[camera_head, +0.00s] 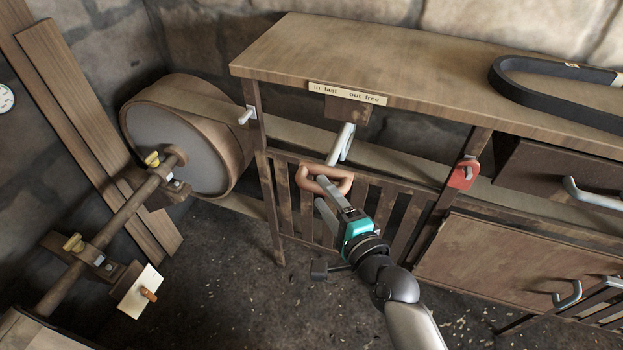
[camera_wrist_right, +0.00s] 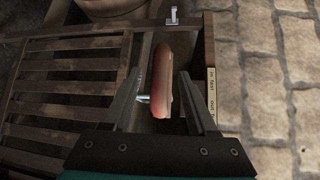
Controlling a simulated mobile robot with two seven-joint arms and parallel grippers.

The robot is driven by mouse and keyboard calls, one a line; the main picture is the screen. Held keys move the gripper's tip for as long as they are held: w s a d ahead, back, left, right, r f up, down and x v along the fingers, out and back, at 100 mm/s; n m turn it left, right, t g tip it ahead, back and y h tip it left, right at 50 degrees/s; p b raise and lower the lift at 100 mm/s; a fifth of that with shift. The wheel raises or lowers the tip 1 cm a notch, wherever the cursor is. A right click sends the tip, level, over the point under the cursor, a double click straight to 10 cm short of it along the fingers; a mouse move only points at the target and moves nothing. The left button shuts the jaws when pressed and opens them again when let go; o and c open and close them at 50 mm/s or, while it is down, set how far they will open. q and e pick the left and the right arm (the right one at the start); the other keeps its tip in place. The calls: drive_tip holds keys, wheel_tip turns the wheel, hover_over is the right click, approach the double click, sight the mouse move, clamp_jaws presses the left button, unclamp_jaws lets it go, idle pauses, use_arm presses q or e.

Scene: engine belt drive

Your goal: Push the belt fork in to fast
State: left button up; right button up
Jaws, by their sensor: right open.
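The belt fork has a grey metal rod (camera_head: 342,145) running out from under the bench top. It ends in a copper-coloured handle bar (camera_head: 308,172), here beside the slatted guard. A small plate (camera_head: 346,94) above it reads "in fast" on the left and "out free" on the right. My right gripper (camera_head: 323,194) is at the handle, its fingers open. In the right wrist view the handle (camera_wrist_right: 161,82) lies between the two spread fingers (camera_wrist_right: 162,76), with a gap on at least the left side; contact on the right is unclear. My left gripper is not in view.
A large drum pulley (camera_head: 180,140) and a shaft (camera_head: 110,230) stand at the left. A black belt (camera_head: 520,90) lies on the bench top (camera_head: 400,65). A red tag (camera_head: 464,174) is on a post right of the handle. Slats stand close behind my gripper.

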drive_tip(key=r+x, duration=0.1)
drive_tip(key=x, duration=0.5)
drive_tip(key=shift+f+b, duration=0.45)
drive_tip(key=shift+c, duration=0.3)
